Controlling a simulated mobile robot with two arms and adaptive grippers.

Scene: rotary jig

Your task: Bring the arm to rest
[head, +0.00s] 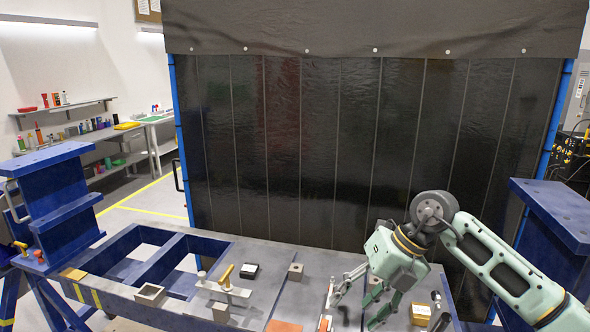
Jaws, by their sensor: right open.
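My right gripper (360,304) is in the lower right of the head view, at the end of my pale green right arm. It points down over the grey top of the jig table (245,255). Its fingers are apart and I see nothing held between them. I cannot tell how far the fingertips are above the table. The arm comes in from the lower right corner, in front of the dark curtain (310,150). My left gripper is not in view.
A yellow-handled clamp (226,277), a black box (249,271), a grey block (296,271) and a hollow grey block (150,294) are on the table left of the gripper. A box with a white label (421,314) is right of it. Blue posts (62,205) (560,215) stand at both ends.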

